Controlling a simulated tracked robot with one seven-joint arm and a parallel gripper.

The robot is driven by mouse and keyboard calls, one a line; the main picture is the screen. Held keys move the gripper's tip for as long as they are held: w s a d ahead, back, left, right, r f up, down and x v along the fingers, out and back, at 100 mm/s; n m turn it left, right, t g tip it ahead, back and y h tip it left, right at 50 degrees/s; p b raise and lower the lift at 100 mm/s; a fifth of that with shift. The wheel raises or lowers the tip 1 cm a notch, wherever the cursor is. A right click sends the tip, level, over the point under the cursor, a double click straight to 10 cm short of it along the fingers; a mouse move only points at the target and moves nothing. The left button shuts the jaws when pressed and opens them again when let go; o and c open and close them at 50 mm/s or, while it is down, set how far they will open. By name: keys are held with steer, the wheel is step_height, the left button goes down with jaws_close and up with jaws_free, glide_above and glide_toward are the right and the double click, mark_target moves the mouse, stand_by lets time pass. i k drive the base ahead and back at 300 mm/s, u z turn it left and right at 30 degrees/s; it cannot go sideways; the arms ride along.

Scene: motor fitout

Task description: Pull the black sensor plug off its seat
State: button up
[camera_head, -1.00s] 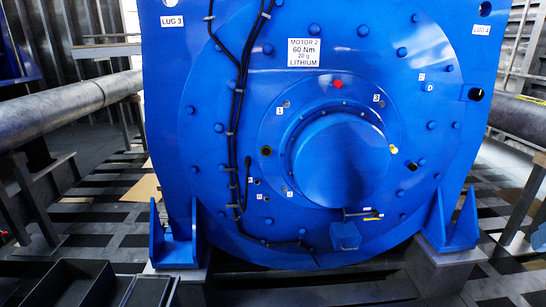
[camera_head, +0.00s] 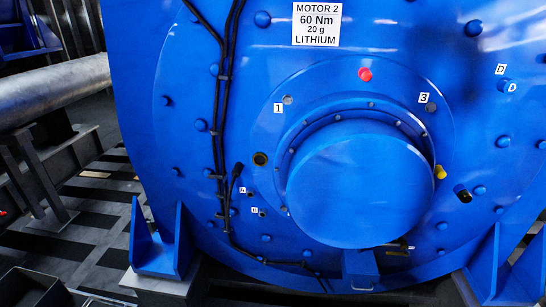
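A short black cylinder (camera_head: 463,194) sticks out of the blue motor face (camera_head: 400,75), to the lower right of the big round cover. A black cable end (camera_head: 236,171) stands upright against the face, left of the cover, above the small holes marked A and B. I cannot tell which of these is the black sensor plug. A yellow peg (camera_head: 440,172) sits at the cover's right edge, and a red cap (camera_head: 365,74) sits above the cover. My gripper is not in view.
The big round cover (camera_head: 360,185) juts out from the motor face. Black cables (camera_head: 221,120) run down its left side, held by clips. Blue feet (camera_head: 160,250) flank the motor's base. A grey pipe (camera_head: 55,88) on stands is at the left, and a dark box (camera_head: 28,290) at the lower left.

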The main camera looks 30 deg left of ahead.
mark_target(237, 171)
steer(key=z, duration=0.2)
steer(key=i, duration=0.5)
steer(key=u, duration=2.8)
steer(key=i, duration=0.65)
steer(key=z, duration=0.05)
steer(key=k, duration=0.5)
steer(key=u, duration=0.15)
